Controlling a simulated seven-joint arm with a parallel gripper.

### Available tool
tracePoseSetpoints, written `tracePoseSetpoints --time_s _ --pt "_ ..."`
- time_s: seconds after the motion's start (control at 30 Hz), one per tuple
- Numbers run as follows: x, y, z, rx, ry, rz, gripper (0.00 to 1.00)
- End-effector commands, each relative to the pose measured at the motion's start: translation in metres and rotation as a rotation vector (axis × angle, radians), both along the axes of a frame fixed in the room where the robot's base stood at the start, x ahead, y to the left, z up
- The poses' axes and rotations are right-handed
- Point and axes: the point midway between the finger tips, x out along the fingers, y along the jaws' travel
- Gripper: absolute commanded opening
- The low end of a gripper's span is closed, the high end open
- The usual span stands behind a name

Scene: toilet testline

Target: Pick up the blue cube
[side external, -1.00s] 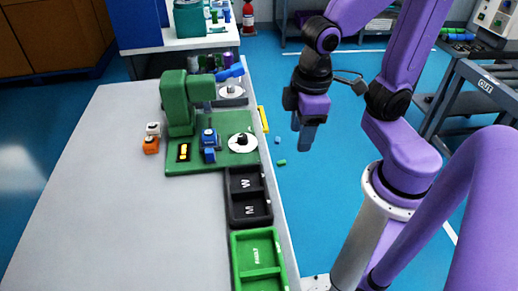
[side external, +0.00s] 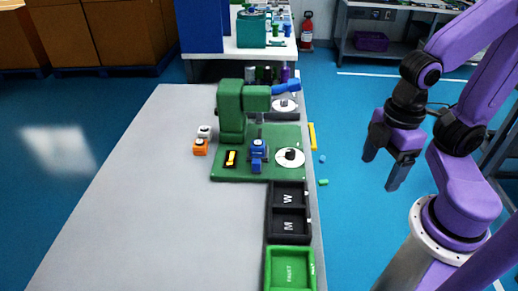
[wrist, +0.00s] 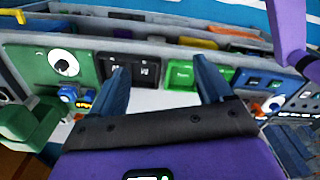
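My gripper (side external: 384,170) is open and empty, to the right of the table and apart from it in the side view. Both fingers also show apart in the wrist view (wrist: 162,78), with nothing between them. A small blue block-like piece (side external: 257,167) shows at the front of a blue fixture (side external: 258,149) on the green baseplate (side external: 285,173). I cannot tell whether it is a loose cube. Another tiny blue piece (side external: 322,159) shows just right of the table edge, apparently on the floor. The blue fixture appears blurred at left in the wrist view (wrist: 84,101).
A green press-like machine (side external: 231,112) stands on the baseplate, with a white disc (side external: 290,157) to its right. Black trays (side external: 289,211) and a green tray (side external: 311,270) line the right edge. The table's left side (side external: 130,205) is clear.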

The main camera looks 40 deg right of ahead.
Motion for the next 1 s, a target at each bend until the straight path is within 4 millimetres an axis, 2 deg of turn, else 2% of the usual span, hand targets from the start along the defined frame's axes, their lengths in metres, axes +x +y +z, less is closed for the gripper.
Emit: tracePoseSetpoints --time_s 0.23,0.37,0.47,0.7,0.83,1.0 --pt "0.001 0.001 0.0 -0.001 -0.002 -0.007 0.79" --pt "0.018 0.009 0.001 -0.008 -0.016 -0.1 0.79" --pt "0.048 0.021 0.003 -0.02 -0.046 -0.262 0.79" --pt "0.146 0.046 0.001 -0.033 -0.151 -0.781 0.79" --pt "0.201 0.052 -0.004 -0.025 -0.213 -1.06 0.79" --pt "0.27 0.049 -0.016 -0.002 -0.299 -1.415 0.79"
